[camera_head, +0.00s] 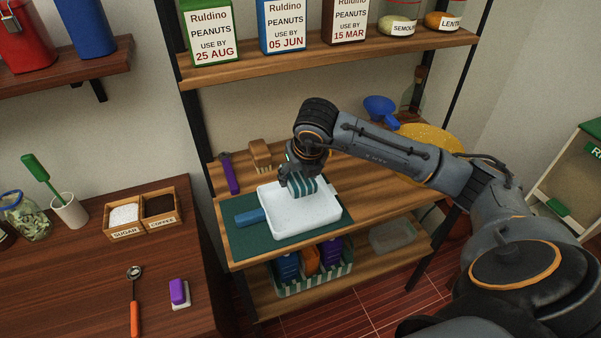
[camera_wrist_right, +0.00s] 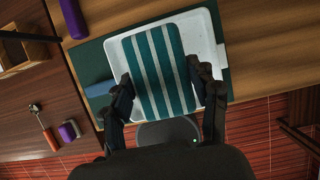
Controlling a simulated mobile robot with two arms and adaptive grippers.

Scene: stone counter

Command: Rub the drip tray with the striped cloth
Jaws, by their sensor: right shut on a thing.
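The white drip tray (camera_head: 267,223) lies on a dark green mat (camera_head: 243,251) on the wooden shelf in the head view. It also shows in the right wrist view (camera_wrist_right: 207,40). The teal-and-white striped cloth (camera_wrist_right: 160,70) is between the fingers of my right gripper (camera_wrist_right: 168,95), over the tray. The cloth (camera_head: 301,188) also shows under my right gripper (camera_head: 302,186) in the head view, at the tray's far part. Whether the cloth touches the tray floor is hard to tell. My left gripper is not in view.
A blue block-like object (camera_head: 249,216) is at the tray's left side. A brush (camera_head: 262,155) and a purple-handled tool (camera_head: 229,174) lie behind the tray. A striped bin (camera_head: 315,277) stands on the shelf below. A yellow round object (camera_head: 430,138) is at the back right.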

